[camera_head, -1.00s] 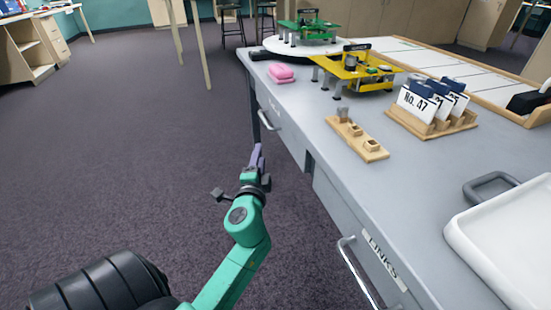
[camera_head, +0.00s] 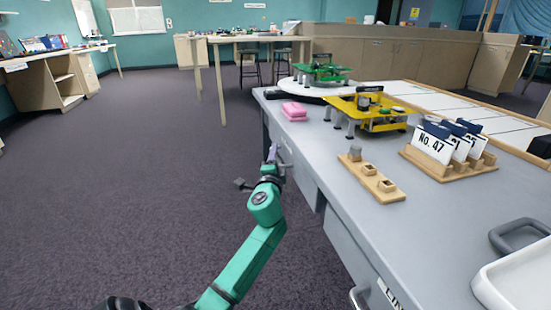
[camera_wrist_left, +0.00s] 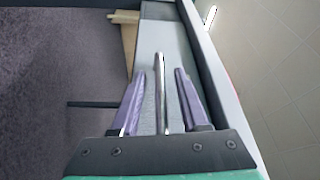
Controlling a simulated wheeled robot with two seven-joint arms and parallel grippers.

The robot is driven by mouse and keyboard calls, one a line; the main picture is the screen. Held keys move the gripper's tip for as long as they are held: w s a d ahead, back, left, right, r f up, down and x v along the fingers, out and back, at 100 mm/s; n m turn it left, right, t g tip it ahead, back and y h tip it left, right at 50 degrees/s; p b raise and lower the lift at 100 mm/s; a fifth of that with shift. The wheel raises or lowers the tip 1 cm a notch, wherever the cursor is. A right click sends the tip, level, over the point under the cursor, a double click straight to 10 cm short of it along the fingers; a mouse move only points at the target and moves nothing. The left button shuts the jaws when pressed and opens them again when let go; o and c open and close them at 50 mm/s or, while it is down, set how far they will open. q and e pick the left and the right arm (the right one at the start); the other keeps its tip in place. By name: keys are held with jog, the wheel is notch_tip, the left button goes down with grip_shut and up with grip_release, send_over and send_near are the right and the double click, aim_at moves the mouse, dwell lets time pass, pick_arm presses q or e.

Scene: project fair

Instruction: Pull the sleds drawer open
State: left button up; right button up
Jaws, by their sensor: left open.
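The far drawer (camera_head: 305,178) is in the grey workbench's front, beyond the near drawer, and looks shut. Its label cannot be read here, so I cannot confirm that it is the sleds drawer. Its metal handle (camera_head: 284,148) is partly hidden by my left gripper (camera_head: 272,158). In the left wrist view, the bar handle (camera_wrist_left: 161,90) runs between the two purple fingers of my left gripper (camera_wrist_left: 160,74). They are open, one on each side of the bar, with gaps showing. My right gripper is not in view.
The near drawer (camera_head: 347,245) has a partly cut-off label and a handle (camera_head: 358,298). Left floor is clear.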

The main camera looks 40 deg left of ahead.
pick_arm(q)
grip_shut()
jog(key=shift+f, duration=0.1)
dwell(1.2)
